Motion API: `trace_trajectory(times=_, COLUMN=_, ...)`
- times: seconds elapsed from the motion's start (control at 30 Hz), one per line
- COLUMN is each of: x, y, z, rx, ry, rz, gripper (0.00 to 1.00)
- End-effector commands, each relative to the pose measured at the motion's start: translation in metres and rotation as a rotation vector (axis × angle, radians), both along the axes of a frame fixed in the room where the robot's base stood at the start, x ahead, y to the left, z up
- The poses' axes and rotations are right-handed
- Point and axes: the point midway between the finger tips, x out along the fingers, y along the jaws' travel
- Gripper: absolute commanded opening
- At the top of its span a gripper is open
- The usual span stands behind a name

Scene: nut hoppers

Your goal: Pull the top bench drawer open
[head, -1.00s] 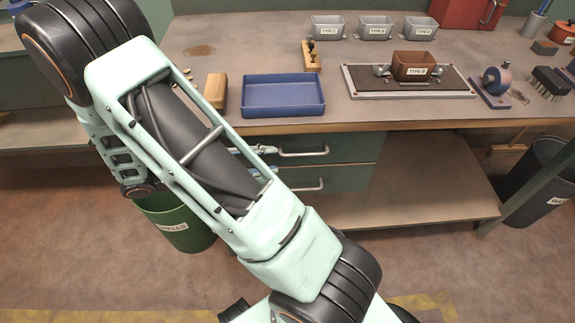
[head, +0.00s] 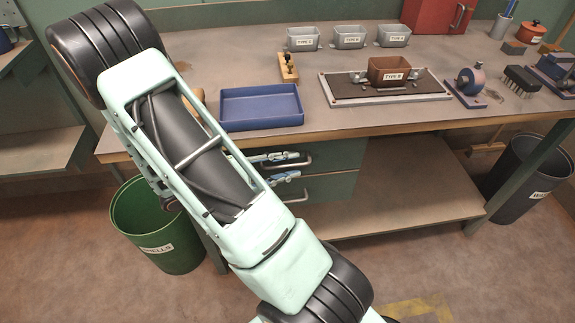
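The top bench drawer (head: 335,158) is a dark green front under the bench top, and it looks shut. Its grey bar handle (head: 309,162) shows at the right end, and the rest is hidden by my gripper. My gripper (head: 282,168) shows past the edge of my forearm, with one pale finger above and one bluish finger below. The fingers are apart, at the level of the top handle. I cannot tell whether they touch it. The lower drawer (head: 340,188) has its own handle (head: 315,194) just below.
The bench top (head: 225,65) holds a blue tray (head: 262,107), a TYPE B bin (head: 388,73) on a plate, and several grey bins at the back. A green bin (head: 150,225) stands left of the drawers, a dark bin (head: 525,180) at right. A low shelf (head: 400,210) is bare.

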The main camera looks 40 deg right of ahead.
Motion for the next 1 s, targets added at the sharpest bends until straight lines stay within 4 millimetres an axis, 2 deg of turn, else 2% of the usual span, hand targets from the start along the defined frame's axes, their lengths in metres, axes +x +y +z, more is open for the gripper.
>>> trace_trajectory(times=0.2, x=-0.0002, y=-0.0001, z=-0.0001, rx=0.0, ry=0.0, rz=0.0, gripper=0.24)
trace_trajectory(times=0.43, x=-0.0001, y=0.0001, z=0.0001, rx=0.0, ry=0.0, rz=0.0, gripper=0.0)
trace_trajectory(times=1.0, x=0.0003, y=0.0051, z=0.0, rx=0.0, ry=0.0, rz=0.001, gripper=0.0)
